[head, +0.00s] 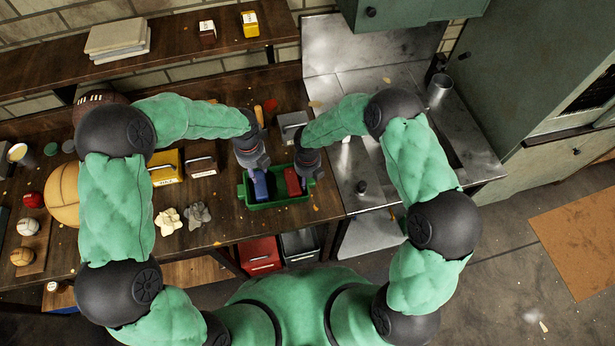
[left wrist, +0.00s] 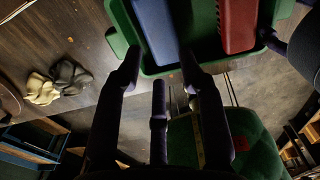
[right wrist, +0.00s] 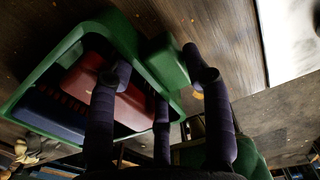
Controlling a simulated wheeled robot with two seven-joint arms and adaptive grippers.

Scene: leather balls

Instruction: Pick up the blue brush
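The blue brush (head: 262,188) lies in a green tray (head: 266,207) on the wooden bench, beside a red brush (head: 291,183). My left gripper (head: 257,170) is over the blue brush. In the left wrist view, its spread fingers (left wrist: 160,62) are open, with the blue brush (left wrist: 155,30) beyond their tips and nothing between them. My right gripper (head: 305,172) is at the tray's right end. In the right wrist view, its fingers (right wrist: 158,70) are open on either side of the tray's green end handle (right wrist: 165,58). I cannot tell whether they touch it.
Several balls, including a basketball (head: 63,195), sit at the left. A yellow box (head: 167,168) and crumpled cream (head: 169,219) and grey (head: 198,214) pieces lie left of the tray. A metal sink counter (head: 370,180) is at the right. Red (head: 259,256) and black bins stand below the bench.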

